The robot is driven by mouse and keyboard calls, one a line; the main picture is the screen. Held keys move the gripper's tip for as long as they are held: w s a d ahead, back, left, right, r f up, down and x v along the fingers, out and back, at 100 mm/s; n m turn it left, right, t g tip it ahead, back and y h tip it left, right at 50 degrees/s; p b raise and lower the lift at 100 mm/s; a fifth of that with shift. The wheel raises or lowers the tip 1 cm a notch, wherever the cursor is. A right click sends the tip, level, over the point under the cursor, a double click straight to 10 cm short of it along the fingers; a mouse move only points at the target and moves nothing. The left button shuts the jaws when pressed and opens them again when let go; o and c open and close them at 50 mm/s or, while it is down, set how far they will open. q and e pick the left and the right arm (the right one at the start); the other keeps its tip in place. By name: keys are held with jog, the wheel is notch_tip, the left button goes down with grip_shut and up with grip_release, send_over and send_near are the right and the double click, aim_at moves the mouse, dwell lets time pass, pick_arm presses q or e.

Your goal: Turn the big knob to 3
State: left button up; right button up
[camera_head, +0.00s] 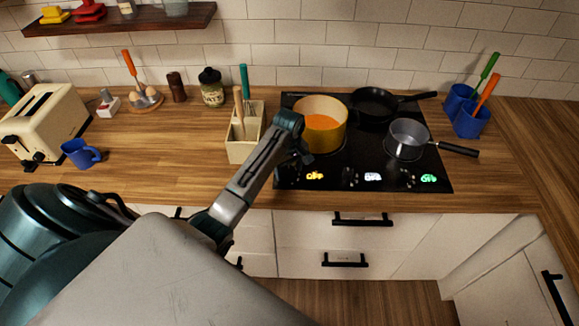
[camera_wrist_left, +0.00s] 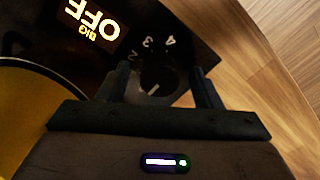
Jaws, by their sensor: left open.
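The big knob (camera_wrist_left: 158,80) is a dark round dial with a short pale mark, at the front of the black cooktop (camera_head: 362,180). White numerals 2, 3 and 4 curve around it in the left wrist view. A lit display (camera_wrist_left: 93,20) beside it reads BIG OFF; in the head view this display (camera_head: 315,176) glows yellow. My left gripper (camera_wrist_left: 161,72) is open, with one finger on each side of the knob; I cannot tell whether they touch it. In the head view my left gripper (camera_head: 299,147) is over the cooktop's left front, and the knob is not clear there.
An orange-filled pot (camera_head: 322,137) stands close behind my left gripper. A black pan (camera_head: 373,106) and a grey saucepan (camera_head: 408,139) stand on the cooktop. A utensil box (camera_head: 242,150) stands to the left. White drawers (camera_head: 300,235) lie below the counter edge.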

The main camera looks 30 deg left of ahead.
pick_arm(q)
jog(key=c, duration=1)
